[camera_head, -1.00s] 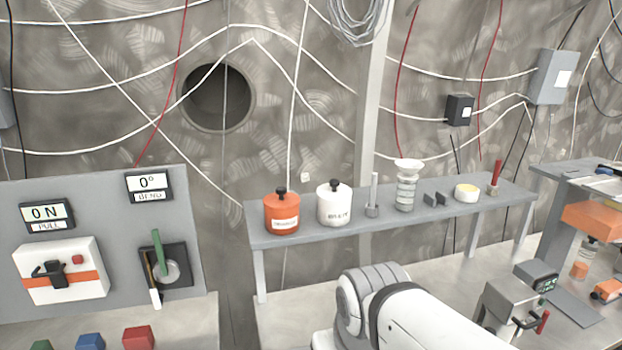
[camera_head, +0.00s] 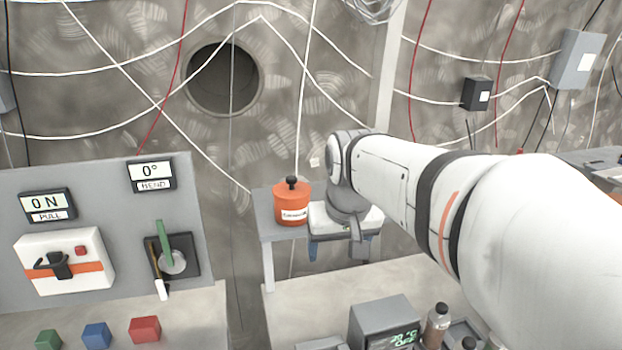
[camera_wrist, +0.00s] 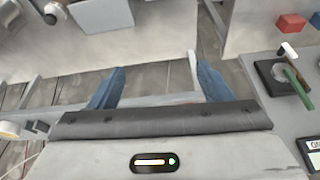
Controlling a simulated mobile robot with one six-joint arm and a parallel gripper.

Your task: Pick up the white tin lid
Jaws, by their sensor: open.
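A second earlier the tin stood on the grey shelf, just right of the orange tin, and my arm and gripper now cover that spot in the head view. My gripper (camera_head: 338,250) points downward at the left end of the shelf, beside the orange tin. It also shows in the wrist view (camera_wrist: 158,82), where its two blue fingers are spread apart with nothing seen between them but floor and a pale shelf edge.
The orange tin (camera_head: 291,204) with a black knob stands close to the left of my gripper. The grey shelf (camera_head: 265,222) is mostly hidden by my arm. A control panel (camera_head: 100,180) with a green lever stands left. A device with a green display (camera_head: 385,322) sits below.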

